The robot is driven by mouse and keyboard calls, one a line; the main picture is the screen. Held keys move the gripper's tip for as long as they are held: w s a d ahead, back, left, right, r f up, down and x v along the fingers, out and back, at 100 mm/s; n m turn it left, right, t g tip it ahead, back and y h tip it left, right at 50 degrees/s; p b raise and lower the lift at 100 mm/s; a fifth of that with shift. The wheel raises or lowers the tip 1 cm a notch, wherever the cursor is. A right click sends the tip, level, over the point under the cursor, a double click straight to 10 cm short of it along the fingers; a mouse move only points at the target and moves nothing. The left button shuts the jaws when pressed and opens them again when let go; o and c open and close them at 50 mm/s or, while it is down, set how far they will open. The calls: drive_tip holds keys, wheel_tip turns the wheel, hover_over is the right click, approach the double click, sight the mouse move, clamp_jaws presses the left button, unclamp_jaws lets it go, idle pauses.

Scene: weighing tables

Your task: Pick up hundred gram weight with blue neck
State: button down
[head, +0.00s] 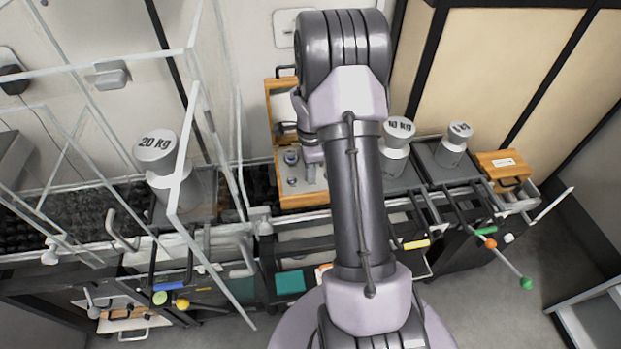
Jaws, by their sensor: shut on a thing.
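An open wooden case (284,202) stands on the bench left of my arm, its lid raised at the back. Small metal weights sit in it. One at the left of the case (291,157) shows a bluish neck. My gripper (311,178) points down into the case beside it, partly behind my own arm. It is shut on a small grey weight, mostly hidden between the fingers. I cannot read its marking or see its neck colour. I cannot tell whether it is lifted off the case floor.
A 20 KG weight (157,150) stands at left behind clear panels (188,130). A 10 KG weight (396,145) and a smaller cylindrical weight (454,146) stand right of my arm. A closed wooden box (502,168) is farther right. Rods with coloured knobs stick out along the front.

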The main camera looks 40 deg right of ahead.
drive_tip(key=shift+r, duration=0.1)
wheel_tip(320, 180, up, 4)
drive_tip(key=shift+s+a+f+p, duration=0.1)
drive_tip(key=shift+s+p, duration=0.05)
drive_tip(key=shift+p, duration=1.05)
drive_tip(key=s+a+p, duration=0.1)
drive_tip(key=s+a, duration=0.3)
drive_tip(key=s, duration=0.2)
drive_tip(key=s+a+r+p, duration=0.1)
drive_tip(key=s+a, duration=0.3)
drive_tip(key=s, duration=0.3)
drive_tip(key=shift+s, duration=0.2)
drive_tip(key=shift+a, duration=0.1)
